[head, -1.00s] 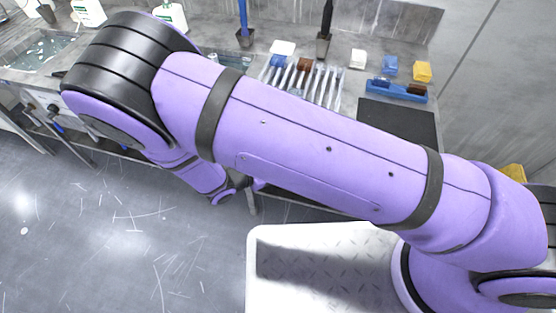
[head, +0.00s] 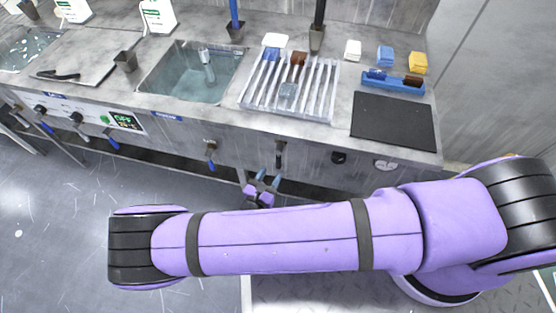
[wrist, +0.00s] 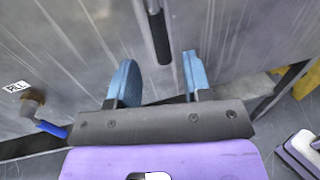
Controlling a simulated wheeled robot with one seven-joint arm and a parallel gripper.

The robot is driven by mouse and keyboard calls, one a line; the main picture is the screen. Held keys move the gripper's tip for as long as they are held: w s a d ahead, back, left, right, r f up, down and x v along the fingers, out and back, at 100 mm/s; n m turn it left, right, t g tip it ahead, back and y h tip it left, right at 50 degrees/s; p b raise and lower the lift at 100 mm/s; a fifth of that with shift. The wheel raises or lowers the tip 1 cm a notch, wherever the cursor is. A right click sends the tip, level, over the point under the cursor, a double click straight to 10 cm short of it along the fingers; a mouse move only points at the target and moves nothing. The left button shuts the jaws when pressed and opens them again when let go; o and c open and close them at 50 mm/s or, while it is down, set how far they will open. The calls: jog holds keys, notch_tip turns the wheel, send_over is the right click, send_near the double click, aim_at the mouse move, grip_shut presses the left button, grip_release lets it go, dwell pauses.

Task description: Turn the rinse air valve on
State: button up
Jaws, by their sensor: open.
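The other has a dark lever (head: 280,154) hanging straight down, right of the first; in the wrist view this dark lever (wrist: 158,38) comes down from the top. I cannot read which is the rinse air valve. My gripper (head: 268,179) is open and empty, just below the dark lever. In the wrist view, its blue fingers (wrist: 158,66) stand either side of the lever's lower end, without visible contact.
The sink (head: 190,75), ribbed rack (head: 247,98) and black mat (head: 395,122) lie on the bench above. More blue-handled valves (head: 78,119) are on the front panel at left. The floor in front is open.

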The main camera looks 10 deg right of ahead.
aim_at(277, 163)
jog(key=x, duration=0.6)
jog(key=shift+w+d, duration=0.25)
jog(key=shift+w, duration=0.05)
jog(key=shift+c, duration=0.2)
grip_shut()
